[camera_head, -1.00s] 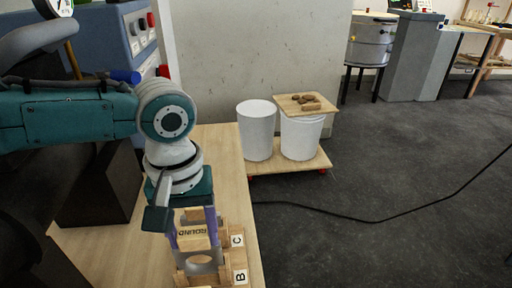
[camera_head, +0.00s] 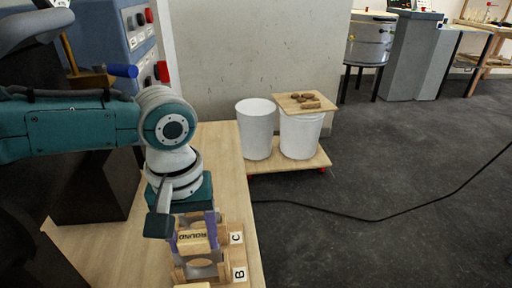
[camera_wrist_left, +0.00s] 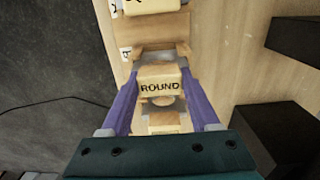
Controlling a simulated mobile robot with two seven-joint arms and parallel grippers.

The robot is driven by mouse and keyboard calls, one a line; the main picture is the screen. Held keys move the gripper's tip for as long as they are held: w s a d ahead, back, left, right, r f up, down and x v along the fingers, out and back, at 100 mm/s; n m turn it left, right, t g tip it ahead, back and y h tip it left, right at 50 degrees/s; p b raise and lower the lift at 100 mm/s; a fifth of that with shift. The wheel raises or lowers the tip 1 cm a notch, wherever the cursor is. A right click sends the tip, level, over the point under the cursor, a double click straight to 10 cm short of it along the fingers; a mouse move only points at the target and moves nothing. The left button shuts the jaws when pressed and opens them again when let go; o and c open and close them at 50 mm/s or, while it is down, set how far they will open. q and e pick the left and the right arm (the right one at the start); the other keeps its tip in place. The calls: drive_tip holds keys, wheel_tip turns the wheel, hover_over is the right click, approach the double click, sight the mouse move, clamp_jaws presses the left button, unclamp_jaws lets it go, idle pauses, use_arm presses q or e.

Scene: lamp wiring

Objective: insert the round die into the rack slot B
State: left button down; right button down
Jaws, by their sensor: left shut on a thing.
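My left gripper (camera_head: 194,244) points down and is shut on the round die (camera_head: 193,236), a pale wooden block marked ROUND. Its purple fingers stand on both sides of the die. In the left wrist view the die (camera_wrist_left: 160,84) is between the fingers. My right gripper is not in view.
The wooden table (camera_head: 110,245) has bare room left of the rack. Two white bins (camera_head: 257,130) stand on a low wooden dolly beyond it, one topped by a board with brown pieces. A blue-grey panel (camera_head: 125,40) stands at the back left. A black cable crosses the floor.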

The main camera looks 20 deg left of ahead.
use_arm(q)
drive_tip(key=shift+f, duration=0.3)
drive_tip(key=shift+c, duration=0.2)
unclamp_jaws()
